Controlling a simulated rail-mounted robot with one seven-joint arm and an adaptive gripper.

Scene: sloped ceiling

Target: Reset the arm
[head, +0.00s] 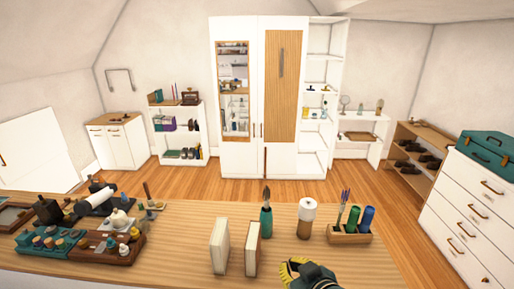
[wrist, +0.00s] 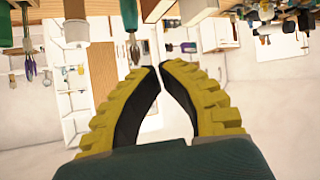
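My gripper (head: 292,268) shows at the bottom edge of the head view, over the near edge of the wooden counter (head: 185,225). In the wrist view, my gripper (wrist: 160,68) has yellow ribbed fingers with black inner pads. The fingertips come almost together, with only a thin gap between them. Nothing is held between the fingers. The wrist picture is upside down, with the counter and its objects along the top. Most of my arm is hidden below the head view.
Two upright pale books (head: 219,246), a green brush pot (head: 266,222), a white-topped wooden jar (head: 306,218) and a wooden holder with bottles (head: 349,234) stand near my gripper. Racks of bottles (head: 85,245) fill the counter's left. The counter's front right is clear.

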